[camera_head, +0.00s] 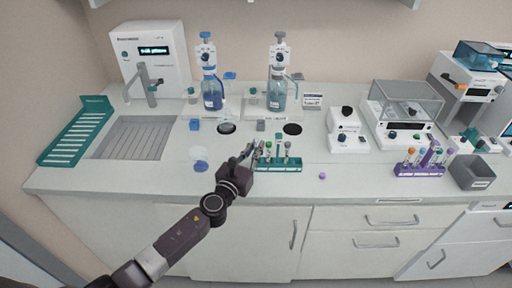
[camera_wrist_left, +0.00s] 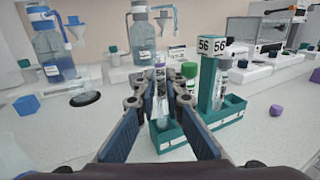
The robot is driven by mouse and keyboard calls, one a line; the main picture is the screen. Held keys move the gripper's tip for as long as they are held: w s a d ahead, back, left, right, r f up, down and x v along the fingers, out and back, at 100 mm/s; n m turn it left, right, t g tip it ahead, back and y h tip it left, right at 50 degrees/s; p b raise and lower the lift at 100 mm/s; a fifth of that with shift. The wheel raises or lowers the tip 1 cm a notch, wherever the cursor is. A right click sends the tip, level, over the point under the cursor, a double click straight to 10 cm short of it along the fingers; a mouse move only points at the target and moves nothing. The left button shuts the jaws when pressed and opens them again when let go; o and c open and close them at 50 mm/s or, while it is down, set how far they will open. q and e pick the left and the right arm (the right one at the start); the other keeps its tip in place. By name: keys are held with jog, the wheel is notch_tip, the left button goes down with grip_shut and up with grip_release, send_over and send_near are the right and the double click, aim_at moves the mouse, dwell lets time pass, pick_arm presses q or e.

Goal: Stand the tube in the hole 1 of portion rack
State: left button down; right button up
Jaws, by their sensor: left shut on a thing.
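A small teal rack (camera_head: 280,167) with a "56" sign stands near the counter's front edge; it also shows in the left wrist view (camera_wrist_left: 225,116). A green-capped tube (camera_wrist_left: 189,72) and another tube (camera_wrist_left: 221,80) stand in it. My left gripper (camera_head: 254,151) is at the rack's left end. In the left wrist view my left gripper (camera_wrist_left: 161,98) is shut on a clear, roughly upright tube (camera_wrist_left: 161,80). The tube is over or in the rack's near-left end; its lower end is partly hidden, so I cannot tell how deep it sits. My right gripper is not in view.
A purple rack (camera_head: 418,171) with several capped tubes stands at the right, beside a grey bin (camera_head: 473,172). A small purple cap (camera_head: 322,176) lies on the counter. Dispenser bottles (camera_head: 212,95) stand behind. The counter between the two racks is mostly clear.

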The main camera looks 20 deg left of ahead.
pick_arm(q)
jog(key=shift+f+b, duration=0.3)
jog(key=shift+f, duration=0.1)
jog(key=shift+f+b, duration=0.5)
jog(key=shift+f, duration=0.05)
dwell(0.4)
jog(key=c, duration=1.9)
grip_release()
jog(key=shift+c, duration=0.2)
jog(key=s, duration=0.4)
jog(key=s+a, duration=0.1)
jog(key=s, duration=0.7)
jog(key=shift+a, duration=0.3)
